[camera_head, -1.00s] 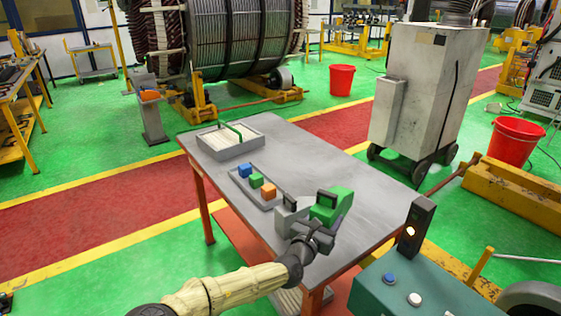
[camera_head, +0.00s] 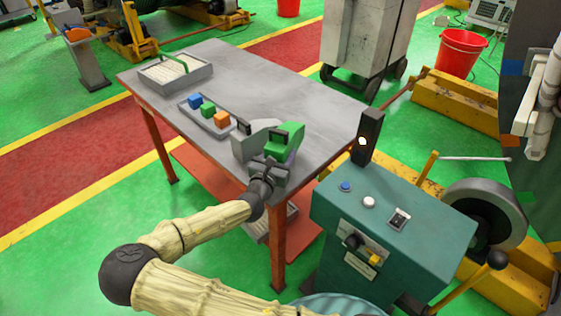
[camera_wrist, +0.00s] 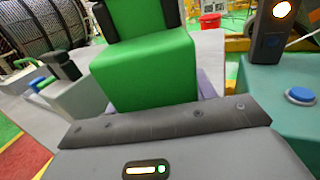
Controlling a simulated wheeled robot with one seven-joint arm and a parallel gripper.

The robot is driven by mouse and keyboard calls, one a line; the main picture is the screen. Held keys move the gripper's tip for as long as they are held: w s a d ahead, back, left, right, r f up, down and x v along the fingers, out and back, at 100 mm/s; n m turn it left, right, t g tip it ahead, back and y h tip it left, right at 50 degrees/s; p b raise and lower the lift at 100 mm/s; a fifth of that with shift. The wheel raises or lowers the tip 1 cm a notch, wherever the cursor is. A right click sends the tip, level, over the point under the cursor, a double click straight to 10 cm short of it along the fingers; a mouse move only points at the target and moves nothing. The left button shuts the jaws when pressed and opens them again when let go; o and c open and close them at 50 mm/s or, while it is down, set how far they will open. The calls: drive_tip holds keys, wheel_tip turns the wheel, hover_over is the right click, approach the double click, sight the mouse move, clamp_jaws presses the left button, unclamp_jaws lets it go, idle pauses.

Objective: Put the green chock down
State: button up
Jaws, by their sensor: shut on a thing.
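The green chock (camera_head: 288,143) is a large green block at the near right part of the grey table (camera_head: 260,75). My gripper (camera_head: 280,150) is shut on it, and dark fingers grip its two sides in the wrist view, where the chock (camera_wrist: 148,70) fills the upper middle. A grey block-shaped thing (camera_head: 250,143) stands just left of the chock. I cannot tell whether the chock's underside touches the table.
A small tray (camera_head: 187,112) holds a blue, a green and an orange cube. A grey tray (camera_head: 205,72) with a green handle stands at the table's far left. A teal control console (camera_head: 440,225) with a lamp post (camera_head: 366,138) stands right. The table's middle is clear.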

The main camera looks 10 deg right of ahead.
drive_tip(key=shift+d+f, duration=0.15)
drive_tip(key=shift+f, duration=1.7)
drive_tip(key=shift+w, duration=0.1)
drive_tip(key=shift+f, duration=0.15)
drive_tip(key=o, duration=1.4)
drive_tip(key=b+v, duration=0.2)
drive_tip(key=v, duration=1)
